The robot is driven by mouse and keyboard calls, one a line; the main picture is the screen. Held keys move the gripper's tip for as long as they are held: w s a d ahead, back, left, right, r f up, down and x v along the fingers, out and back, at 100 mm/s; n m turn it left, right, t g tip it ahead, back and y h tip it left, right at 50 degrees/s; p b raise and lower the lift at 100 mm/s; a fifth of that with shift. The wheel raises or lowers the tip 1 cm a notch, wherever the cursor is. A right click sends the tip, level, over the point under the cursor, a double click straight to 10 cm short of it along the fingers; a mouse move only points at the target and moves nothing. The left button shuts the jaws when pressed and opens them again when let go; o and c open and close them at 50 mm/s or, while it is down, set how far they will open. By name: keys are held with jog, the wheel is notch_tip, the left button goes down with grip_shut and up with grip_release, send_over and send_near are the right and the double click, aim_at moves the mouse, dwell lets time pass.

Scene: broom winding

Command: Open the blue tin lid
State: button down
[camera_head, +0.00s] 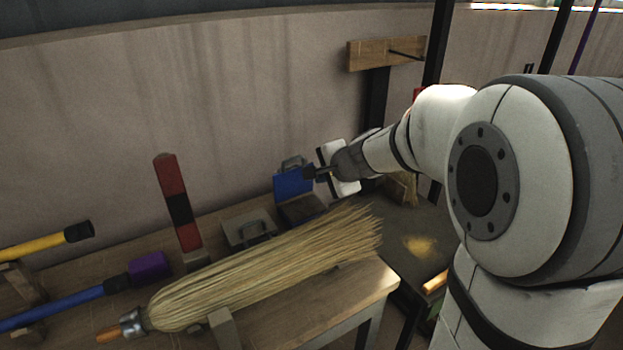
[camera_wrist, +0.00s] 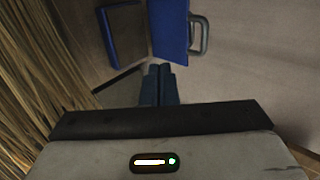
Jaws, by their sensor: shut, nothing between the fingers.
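The blue tin lid (camera_head: 292,184) stands upright at the back of its tin (camera_head: 302,209), with a metal handle (camera_head: 292,162) on it. In the wrist view the blue lid (camera_wrist: 169,28) stands beside the open, dark tin (camera_wrist: 124,37), with the handle (camera_wrist: 201,35) on the lid's far side from the tin. My gripper (camera_head: 311,173) is at the right edge of the lid. In the wrist view my gripper's fingers (camera_wrist: 161,70) are together and empty, with the tips close to the lid's near edge. I cannot tell whether they touch it.
A straw broom (camera_head: 260,275) lies across the wooden bench in front of the tin. The wall is close behind. A darker table (camera_head: 400,232) is at right.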

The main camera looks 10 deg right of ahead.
aim_at(295, 178)
jog(key=b+x, duration=0.1)
jog(key=x, duration=0.8)
jog(key=shift+f+b, duration=0.15)
jog(key=shift+b, duration=0.25)
jog(key=shift+w+a+r+p, duration=0.15)
jog(key=shift+w+a+p, duration=0.15)
jog(key=shift+w, duration=0.25)
jog(key=shift+w+a+r+p, duration=0.1)
jog(key=shift+w+a+p, duration=0.1)
jog(key=shift+w+p, duration=0.3)
jog(key=shift+w+a, duration=0.3)
jog(key=shift+w, duration=0.55)
